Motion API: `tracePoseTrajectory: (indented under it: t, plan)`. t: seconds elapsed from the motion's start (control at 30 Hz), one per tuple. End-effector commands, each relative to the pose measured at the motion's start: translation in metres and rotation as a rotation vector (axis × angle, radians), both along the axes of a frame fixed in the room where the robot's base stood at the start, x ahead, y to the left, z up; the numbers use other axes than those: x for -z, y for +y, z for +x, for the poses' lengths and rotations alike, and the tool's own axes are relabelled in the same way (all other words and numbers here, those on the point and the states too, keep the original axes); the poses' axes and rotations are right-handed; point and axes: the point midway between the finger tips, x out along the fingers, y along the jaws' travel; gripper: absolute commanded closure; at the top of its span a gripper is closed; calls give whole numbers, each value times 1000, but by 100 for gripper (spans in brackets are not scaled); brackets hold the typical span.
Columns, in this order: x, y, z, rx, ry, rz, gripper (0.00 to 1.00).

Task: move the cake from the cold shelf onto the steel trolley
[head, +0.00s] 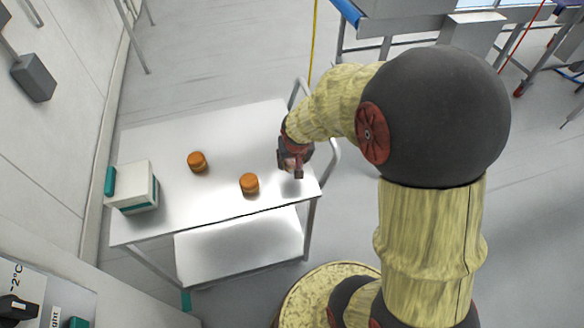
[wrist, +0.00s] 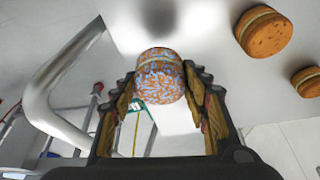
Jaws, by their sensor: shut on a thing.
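My gripper (head: 293,165) is over the right end of the steel trolley (head: 150,140). In the wrist view my gripper (wrist: 162,92) is shut on a round cake (wrist: 160,75) speckled blue and orange, with a finger on each side. The cake is above the trolley top, and a dark shadow shows on the surface beyond it. In the head view the cake cannot be made out clearly at my gripper. Two plain orange-brown round cakes stand on the trolley, one near its middle (head: 197,162) and one near the front edge (head: 249,183).
A white box with teal parts (head: 133,187) stands at the trolley's left end. The trolley's bent rail (wrist: 60,105) is close to my gripper. A cabinet with a temperature label (head: 22,285) is at lower left. Trolley space behind the brown cakes is free.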

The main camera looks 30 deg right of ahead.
Motion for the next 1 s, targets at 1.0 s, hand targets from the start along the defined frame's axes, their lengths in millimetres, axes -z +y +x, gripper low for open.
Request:
tracePoseTrajectory:
  t: [1.0]
  plan:
    - [55, -7, 17, 0, -1, 0, 52]
